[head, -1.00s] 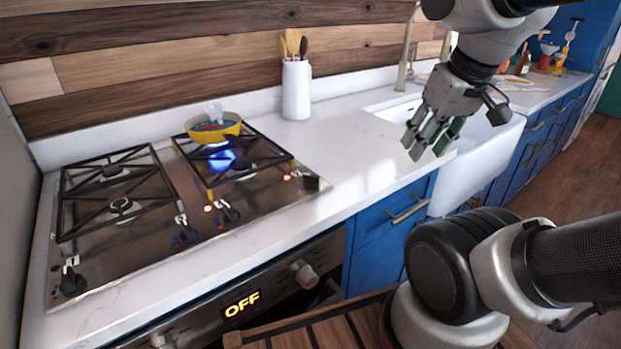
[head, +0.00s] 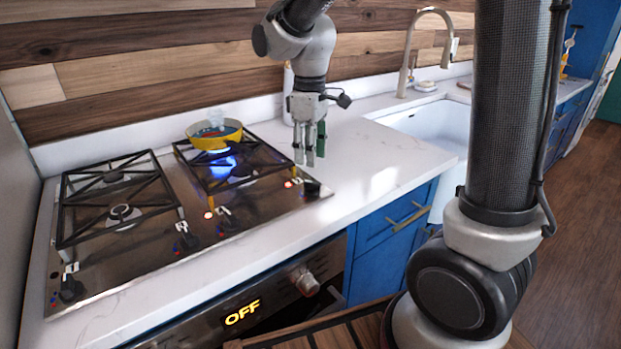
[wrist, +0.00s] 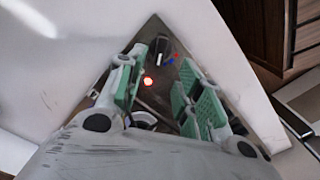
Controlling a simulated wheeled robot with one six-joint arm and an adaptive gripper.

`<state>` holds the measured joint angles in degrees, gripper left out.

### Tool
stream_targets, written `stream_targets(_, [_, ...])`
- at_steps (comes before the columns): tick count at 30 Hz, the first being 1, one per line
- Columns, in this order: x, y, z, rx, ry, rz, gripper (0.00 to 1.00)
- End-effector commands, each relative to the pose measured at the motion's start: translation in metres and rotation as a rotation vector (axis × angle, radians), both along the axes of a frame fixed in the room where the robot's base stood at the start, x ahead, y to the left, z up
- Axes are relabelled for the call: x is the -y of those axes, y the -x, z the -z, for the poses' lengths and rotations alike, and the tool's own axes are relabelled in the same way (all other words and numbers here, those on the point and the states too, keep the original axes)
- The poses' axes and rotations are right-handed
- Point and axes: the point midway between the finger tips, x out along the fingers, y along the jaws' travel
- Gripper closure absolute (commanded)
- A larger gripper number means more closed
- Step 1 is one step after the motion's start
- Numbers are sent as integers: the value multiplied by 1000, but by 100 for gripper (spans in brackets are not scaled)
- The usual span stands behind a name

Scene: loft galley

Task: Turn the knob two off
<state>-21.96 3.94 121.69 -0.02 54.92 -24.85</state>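The steel gas cooktop (head: 130,275) has several black knobs along its front, with white marks too small to read surely. The right-most knob (head: 311,188) and another knob (head: 225,222) each have a glowing red light to their left. Two knobs further left (head: 185,240) (head: 70,288) show no glow. In the wrist view my gripper (wrist: 160,92) is open and empty, with a knob (wrist: 161,50) and red light beyond the fingertips.
A yellow pan (head: 214,136) sits on the right rear grate. Behind my gripper stands a white utensil jar (head: 288,95), mostly hidden. The white counter (head: 365,165) right of the cooktop is clear up to the sink (head: 430,125). The oven display (head: 242,313) reads OFF.

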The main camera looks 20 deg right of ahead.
Motion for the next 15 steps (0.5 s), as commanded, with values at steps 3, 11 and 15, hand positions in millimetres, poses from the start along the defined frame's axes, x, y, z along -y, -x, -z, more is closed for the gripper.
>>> stream_targets(3, [0, -1, -1, 7, -4, -75, 64])
stream_targets(11, [1, 0, 34, 4, -3, -90, 64])
stream_targets(15, [1, 0, 56, 6, -3, -89, 64])
